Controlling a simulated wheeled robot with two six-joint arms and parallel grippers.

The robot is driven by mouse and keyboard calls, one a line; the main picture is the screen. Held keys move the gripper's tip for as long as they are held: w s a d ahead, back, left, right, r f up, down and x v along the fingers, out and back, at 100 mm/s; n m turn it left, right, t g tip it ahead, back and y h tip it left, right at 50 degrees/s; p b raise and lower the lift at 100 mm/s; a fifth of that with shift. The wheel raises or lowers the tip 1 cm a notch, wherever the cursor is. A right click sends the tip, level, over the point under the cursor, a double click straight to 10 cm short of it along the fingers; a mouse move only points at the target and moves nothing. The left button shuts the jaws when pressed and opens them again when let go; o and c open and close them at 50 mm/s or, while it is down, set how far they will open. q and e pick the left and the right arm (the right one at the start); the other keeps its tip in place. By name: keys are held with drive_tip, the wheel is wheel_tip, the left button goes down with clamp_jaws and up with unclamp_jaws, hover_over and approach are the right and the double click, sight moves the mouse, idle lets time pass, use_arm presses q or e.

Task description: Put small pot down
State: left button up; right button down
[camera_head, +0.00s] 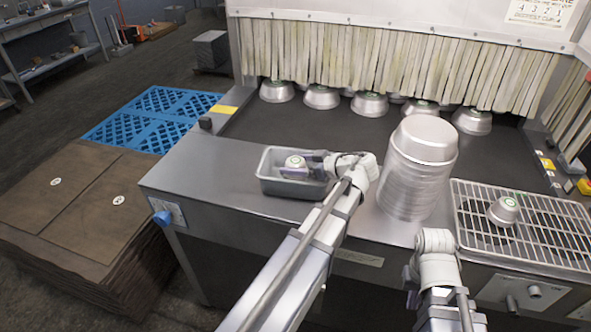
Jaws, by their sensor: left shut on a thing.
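A small silver pot (295,162) with a pale green mark on top sits upside down in or just above a grey tub (266,187) on the steel counter. My left gripper (312,163) reaches over the tub from the right and is shut on this small pot. Whether the pot touches the tub floor is hidden. My right arm is low at the front of the counter, and its fingers cannot be made out. Another small pot (504,210) stands upside down on the wire rack (548,232) at the right, apart from both grippers.
A tall stack of large silver pans (418,165) stands close to the right of my left wrist. Several upside-down pots (322,98) sit on the dark belt (290,125) under the strip curtain. The counter (195,165) left of the tub is clear.

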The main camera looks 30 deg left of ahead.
use_arm(q)
drive_tip(key=shift+r, duration=0.1)
drive_tip(key=shift+f+b, duration=0.6)
drive_tip(key=shift+f, duration=0.05)
drive_tip(key=o, duration=1.2)
drive_tip(key=shift+o, duration=0.2)
drive_tip(key=shift+r+p, duration=0.65)
drive_tip(key=shift+p, duration=0.05)
drive_tip(key=p+v, duration=0.4)
drive_tip(key=v, duration=0.8)
drive_tip(key=shift+f, duration=0.1)
